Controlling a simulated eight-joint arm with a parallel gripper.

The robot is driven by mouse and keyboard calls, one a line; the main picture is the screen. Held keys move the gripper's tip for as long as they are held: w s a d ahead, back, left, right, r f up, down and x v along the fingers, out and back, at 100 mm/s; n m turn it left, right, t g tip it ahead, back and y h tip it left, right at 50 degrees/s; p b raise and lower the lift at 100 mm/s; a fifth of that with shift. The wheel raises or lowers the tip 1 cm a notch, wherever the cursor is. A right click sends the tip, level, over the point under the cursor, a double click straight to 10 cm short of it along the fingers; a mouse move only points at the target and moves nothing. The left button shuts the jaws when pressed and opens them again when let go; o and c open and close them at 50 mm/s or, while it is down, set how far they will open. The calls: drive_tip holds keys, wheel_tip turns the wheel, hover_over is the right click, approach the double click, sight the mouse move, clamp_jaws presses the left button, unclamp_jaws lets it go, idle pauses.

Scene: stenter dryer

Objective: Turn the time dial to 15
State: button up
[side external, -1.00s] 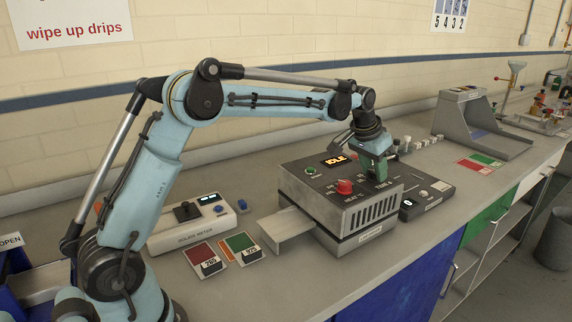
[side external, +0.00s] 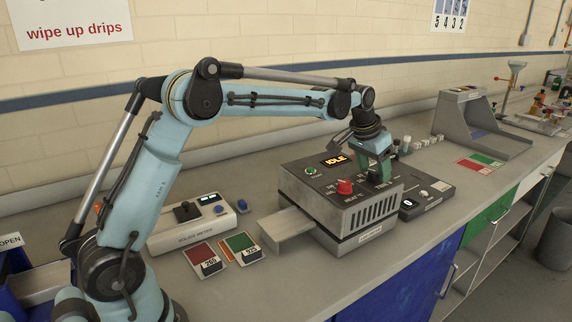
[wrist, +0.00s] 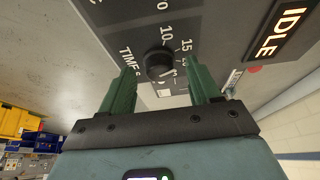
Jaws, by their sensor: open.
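The stenter dryer (side external: 345,206) is a grey box on the bench with a dark top panel. Its lit display (side external: 334,160) reads IDLE, also seen in the wrist view (wrist: 280,32). The black time dial (wrist: 159,63) is on that panel, with marks including 10 and 15 around it and the label TIME S beside it. Which mark it points to is unclear. My gripper (wrist: 158,82) is open, its two green fingers on either side of the dial; contact cannot be made out. In the side view my gripper (side external: 377,176) is low over the panel's right part and hides the dial.
A red heat knob (side external: 344,187) and a green button (side external: 311,171) are on the same panel, left of my gripper. A tray (side external: 285,228) sticks out at the dryer's left. A white solids meter (side external: 192,222) and coloured cards (side external: 240,245) lie further left. A dark scale (side external: 425,198) stands close on the right.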

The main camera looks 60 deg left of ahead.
drive_tip(key=v, duration=1.2)
drive_tip(key=shift+w, duration=0.1)
drive_tip(key=s+d+f+t, duration=0.1)
drive_tip(key=s+d+f, duration=0.1)
drive_tip(key=s+f, duration=0.4)
drive_tip(key=s+d+f+t, duration=0.1)
drive_tip(key=s+f, duration=0.5)
drive_tip(key=s, duration=1.1)
drive_tip(key=shift+s+d+t, duration=0.25)
drive_tip(key=shift+d+t, duration=0.05)
drive_tip(key=shift+d, duration=0.55)
